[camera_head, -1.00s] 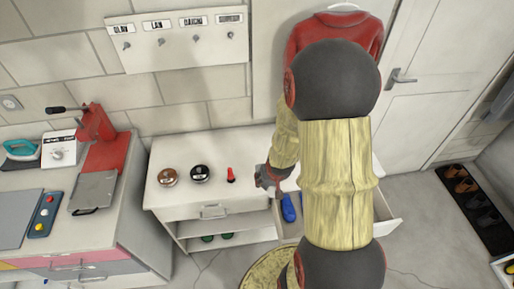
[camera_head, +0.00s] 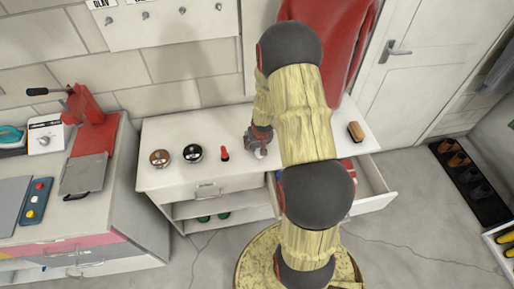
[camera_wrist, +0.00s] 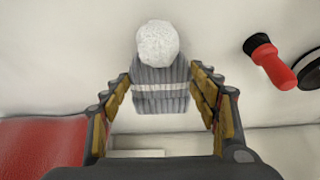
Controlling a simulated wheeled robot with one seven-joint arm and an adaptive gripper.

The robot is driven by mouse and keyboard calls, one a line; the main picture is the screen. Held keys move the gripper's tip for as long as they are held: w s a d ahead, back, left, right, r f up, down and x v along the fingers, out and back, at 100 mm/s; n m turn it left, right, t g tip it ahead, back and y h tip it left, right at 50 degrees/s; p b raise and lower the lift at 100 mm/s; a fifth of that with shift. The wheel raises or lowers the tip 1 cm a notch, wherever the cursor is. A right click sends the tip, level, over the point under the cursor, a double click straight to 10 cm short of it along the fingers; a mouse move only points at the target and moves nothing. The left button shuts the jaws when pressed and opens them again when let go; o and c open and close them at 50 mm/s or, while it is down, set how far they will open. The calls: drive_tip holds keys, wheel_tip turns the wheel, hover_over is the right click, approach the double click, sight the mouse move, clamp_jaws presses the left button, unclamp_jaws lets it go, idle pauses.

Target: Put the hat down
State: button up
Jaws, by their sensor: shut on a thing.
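The hat (camera_wrist: 160,90) is grey and ribbed with a white band and a fluffy white pom-pom. In the wrist view it lies between the two fingers of my gripper (camera_wrist: 163,75), which is shut on it. In the head view my gripper (camera_head: 259,138) is low over the white cabinet top (camera_head: 170,181), and only the white pom-pom of the hat (camera_head: 260,153) shows below it. I cannot tell whether the hat touches the top.
A red brush (camera_head: 224,153), a black round tin (camera_head: 192,153) and a brown round tin (camera_head: 159,158) stand left of my gripper. A brown brush (camera_head: 355,131) lies at the right end. A drawer (camera_head: 376,194) is open below. A red jacket (camera_head: 345,50) hangs behind.

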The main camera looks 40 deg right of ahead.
sight(257, 145)
drive_tip(key=shift+w+d+f, duration=0.15)
drive_tip(key=shift+w+f, duration=0.1)
drive_tip(key=shift+f, duration=0.1)
drive_tip(key=shift+w+f+b, duration=0.1)
drive_tip(key=shift+f+b, duration=1)
drive_tip(key=shift+f, duration=0.5)
drive_tip(key=o, duration=1.2)
drive_tip(key=shift+f, duration=0.1)
drive_tip(key=shift+c, duration=0.2)
